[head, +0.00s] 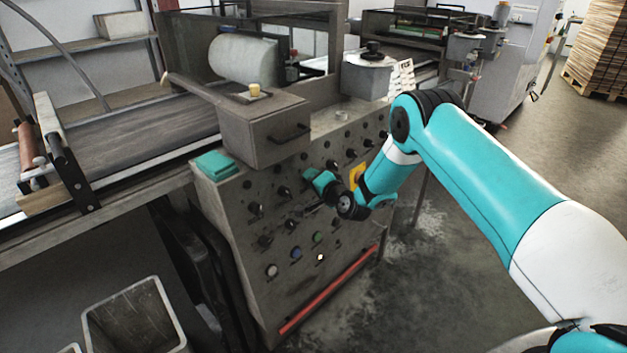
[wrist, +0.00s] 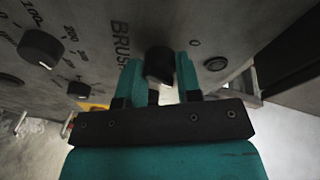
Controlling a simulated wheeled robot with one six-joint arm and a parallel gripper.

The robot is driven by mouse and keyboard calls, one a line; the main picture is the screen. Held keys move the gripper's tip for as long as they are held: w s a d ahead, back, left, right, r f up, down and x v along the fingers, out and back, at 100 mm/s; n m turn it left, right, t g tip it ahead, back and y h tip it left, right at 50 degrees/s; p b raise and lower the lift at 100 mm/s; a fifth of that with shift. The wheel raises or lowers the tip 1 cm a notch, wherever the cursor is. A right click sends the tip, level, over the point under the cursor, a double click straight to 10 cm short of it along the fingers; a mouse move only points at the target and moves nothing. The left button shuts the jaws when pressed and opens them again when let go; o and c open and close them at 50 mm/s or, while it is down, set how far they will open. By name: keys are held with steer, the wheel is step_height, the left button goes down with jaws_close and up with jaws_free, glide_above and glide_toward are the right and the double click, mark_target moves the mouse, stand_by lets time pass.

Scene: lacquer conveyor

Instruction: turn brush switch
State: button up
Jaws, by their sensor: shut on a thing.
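The brush switch (wrist: 160,64) is a black knob on the grey control panel, beside the printed word BRUSH in the wrist view. My gripper (wrist: 160,75) has one teal finger on each side of this knob and is shut on it. In the head view my gripper (head: 316,183) reaches the front of the panel (head: 235,215) from the right. There, the knob is hidden behind the gripper and wrist. I cannot read the switch's setting.
Another black knob (wrist: 40,48) with printed numbers sits left of the gripper. Several knobs and coloured buttons cover the panel, with a red bar (head: 328,290) along its bottom. A grey box with a handle (head: 262,128) and a conveyor (head: 130,135) stand above and left.

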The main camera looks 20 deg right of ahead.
steer(key=o, duration=0.9)
steer(key=shift+o, duration=0.2)
steer(key=b+v, duration=1.3)
steer(key=v, duration=0.4)
steer(key=shift+s+r, duration=0.15)
